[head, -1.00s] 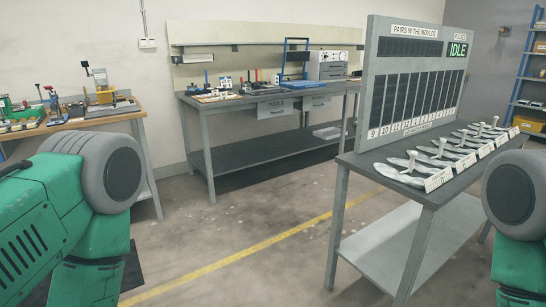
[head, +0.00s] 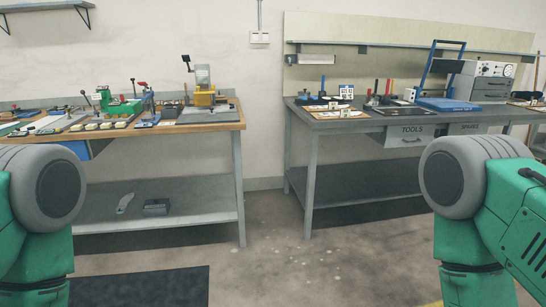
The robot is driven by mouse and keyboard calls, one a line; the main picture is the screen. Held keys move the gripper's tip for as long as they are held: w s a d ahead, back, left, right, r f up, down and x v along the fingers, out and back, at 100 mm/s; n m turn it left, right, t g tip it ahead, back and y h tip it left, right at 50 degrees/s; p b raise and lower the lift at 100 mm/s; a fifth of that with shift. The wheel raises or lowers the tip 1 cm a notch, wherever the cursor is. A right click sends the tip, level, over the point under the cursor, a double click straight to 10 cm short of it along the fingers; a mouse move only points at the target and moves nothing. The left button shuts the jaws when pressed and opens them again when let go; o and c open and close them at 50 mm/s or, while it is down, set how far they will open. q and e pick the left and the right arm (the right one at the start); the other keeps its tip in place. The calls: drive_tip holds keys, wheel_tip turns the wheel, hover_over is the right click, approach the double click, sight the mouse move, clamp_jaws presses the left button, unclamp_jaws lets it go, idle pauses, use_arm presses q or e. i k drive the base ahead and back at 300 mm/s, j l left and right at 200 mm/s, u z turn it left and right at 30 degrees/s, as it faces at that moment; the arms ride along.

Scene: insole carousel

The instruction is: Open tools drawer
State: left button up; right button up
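The tools drawer (head: 407,138) is a grey front labelled TOOLS under the top of the grey workbench (head: 300,117) at the right of the head view. It looks shut, with a small handle on its front. Another labelled drawer (head: 468,128) sits to its right, partly hidden by my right arm. My green and grey arms show at the lower left and lower right edges, well short of the bench. Neither gripper is in the picture.
A blue-handled press (head: 448,103) and a control box (head: 488,80) stand on the grey bench. The floor (head: 330,265) between is clear. A dark mat (head: 150,288) lies front left.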

sight(408, 135)
drive_tip(key=i+j+z, duration=0.1)
drive_tip(key=i+z, duration=0.15)
drive_tip(key=i, duration=0.2)
drive_tip(key=i+j+z, duration=0.25)
drive_tip(key=i, duration=0.15)
drive_tip(key=i+j+z, duration=0.25)
drive_tip(key=i, duration=0.15)
